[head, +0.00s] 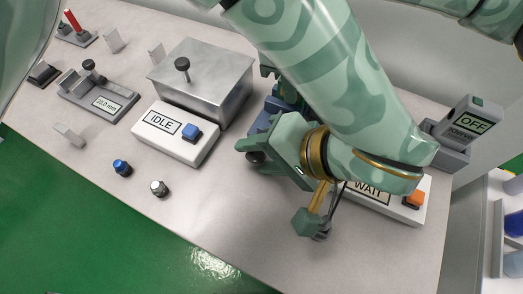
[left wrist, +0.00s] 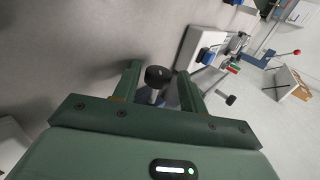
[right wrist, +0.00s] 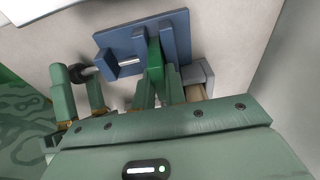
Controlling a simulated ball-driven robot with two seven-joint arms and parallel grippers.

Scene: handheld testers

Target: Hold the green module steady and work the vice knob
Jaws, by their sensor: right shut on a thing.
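The blue vice (right wrist: 178,40) holds the green module (right wrist: 154,60) in the right wrist view. My right gripper (right wrist: 158,84) is shut on the module. The black vice knob (right wrist: 79,73) sticks out to the left of the vice on its shaft. My left gripper (left wrist: 158,70) is open, its two fingers spread either side of the knob (left wrist: 157,75); I cannot tell whether either touches it. In the head view the knob (head: 255,157) shows beside my left gripper, while my arm hides most of the vice (head: 266,115) and the module.
A white IDLE box (head: 175,135) with a blue button and a metal box (head: 205,80) stand to the left. A WAIT box (head: 410,206) and an OFF device (head: 466,125) stand to the right. Two small knobs lie near the front edge. The front middle of the table is clear.

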